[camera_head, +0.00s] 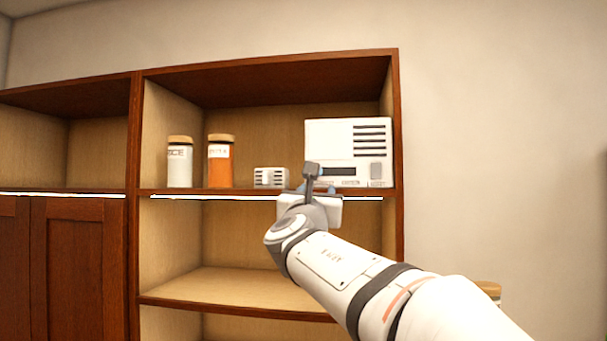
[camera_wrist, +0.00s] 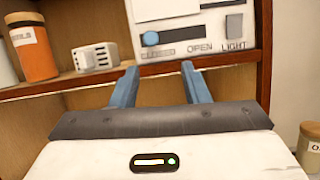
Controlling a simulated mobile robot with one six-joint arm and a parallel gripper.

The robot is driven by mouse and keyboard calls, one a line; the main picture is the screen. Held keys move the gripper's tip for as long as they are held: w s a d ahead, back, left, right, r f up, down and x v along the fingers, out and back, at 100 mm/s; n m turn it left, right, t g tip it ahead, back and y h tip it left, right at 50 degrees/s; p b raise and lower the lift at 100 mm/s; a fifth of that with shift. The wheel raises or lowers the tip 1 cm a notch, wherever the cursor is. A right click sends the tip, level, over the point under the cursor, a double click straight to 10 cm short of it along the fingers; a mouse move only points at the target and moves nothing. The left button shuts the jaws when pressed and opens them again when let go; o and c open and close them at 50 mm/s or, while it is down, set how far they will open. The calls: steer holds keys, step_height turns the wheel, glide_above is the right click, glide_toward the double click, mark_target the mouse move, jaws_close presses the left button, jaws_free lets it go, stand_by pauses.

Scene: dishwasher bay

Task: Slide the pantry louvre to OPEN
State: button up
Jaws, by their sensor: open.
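The white louvre unit (camera_head: 340,139) stands on the upper shelf at its right end, with dark vent slots and a dark slider track. In the wrist view the unit (camera_wrist: 150,9) shows a blue slider knob (camera_wrist: 151,39) at the left end of its track (camera_wrist: 185,34), above the word CLOSED. OPEN is printed to the right. My gripper (camera_wrist: 160,66) is open and empty, its two blue fingers below and short of the slider. In the head view my gripper (camera_head: 316,186) is in front of the unit's lower left and hides the knob.
A grey switch (camera_wrist: 234,24) marked LIGHT sits right of the track. A small white vented box (camera_head: 271,177), an orange jar (camera_head: 220,165) and a white jar (camera_head: 180,166) stand to the left. The shelf edge (camera_head: 220,192) runs just below. Another jar (camera_wrist: 311,147) is at the lower right.

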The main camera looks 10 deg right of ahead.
steer(key=w+d+r+n+p, duration=0.1)
steer(key=w+r+p, duration=0.2)
steer(key=w, duration=0.4)
steer(key=shift+d+r+t+y+p, duration=0.2)
steer(key=shift+r+t+y+p, duration=0.15)
steer(key=shift+r, duration=0.25)
jaws_close()
